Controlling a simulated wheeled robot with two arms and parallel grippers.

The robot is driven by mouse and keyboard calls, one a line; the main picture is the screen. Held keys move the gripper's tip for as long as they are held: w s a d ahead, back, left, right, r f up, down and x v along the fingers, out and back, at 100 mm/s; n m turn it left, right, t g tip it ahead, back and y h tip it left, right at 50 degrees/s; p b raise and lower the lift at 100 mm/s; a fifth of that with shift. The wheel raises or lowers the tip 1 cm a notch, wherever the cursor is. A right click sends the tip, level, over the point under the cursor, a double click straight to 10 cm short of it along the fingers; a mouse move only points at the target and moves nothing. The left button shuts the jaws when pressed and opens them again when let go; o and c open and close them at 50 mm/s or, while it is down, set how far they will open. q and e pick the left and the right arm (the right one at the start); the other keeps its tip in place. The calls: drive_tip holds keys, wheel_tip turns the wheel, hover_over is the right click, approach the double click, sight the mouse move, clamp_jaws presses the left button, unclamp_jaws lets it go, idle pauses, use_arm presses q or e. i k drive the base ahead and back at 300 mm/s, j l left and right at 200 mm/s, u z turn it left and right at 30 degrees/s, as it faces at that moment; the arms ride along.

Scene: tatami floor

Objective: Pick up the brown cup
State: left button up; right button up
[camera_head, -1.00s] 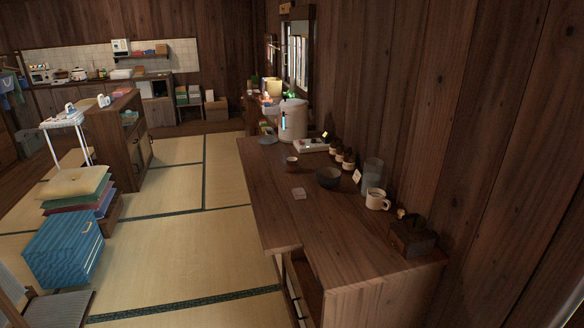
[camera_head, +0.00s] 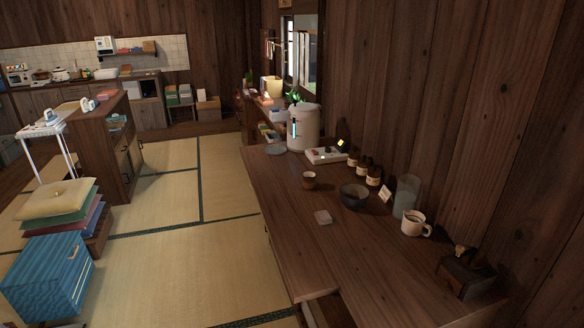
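The small brown cup (camera_head: 309,180) stands upright on the wooden counter (camera_head: 290,228), left of a dark bowl (camera_head: 354,196). Neither of my grippers shows in the head view, and nothing is touching the cup.
A white mug (camera_head: 414,223), a clear glass cylinder (camera_head: 405,196), several dark bottles (camera_head: 363,166) and a dark wooden box (camera_head: 466,276) line the wall side. A white dispenser (camera_head: 303,127) stands at the counter's back. The tatami floor (camera_head: 160,245) left of the counter is clear.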

sight(309, 181)
drive_tip(key=i+j, duration=1.95)
drive_tip(key=i, duration=0.3)
drive_tip(key=i+j+z, duration=0.15)
drive_tip(key=z, duration=0.3)
drive_tip(key=i+j+z, duration=0.2)
drive_tip(key=z, duration=0.25)
drive_tip(key=i+j+z, duration=0.1)
drive_tip(key=j+z, duration=0.2)
drive_tip(key=z, duration=0.15)
drive_tip(key=i, duration=0.45)
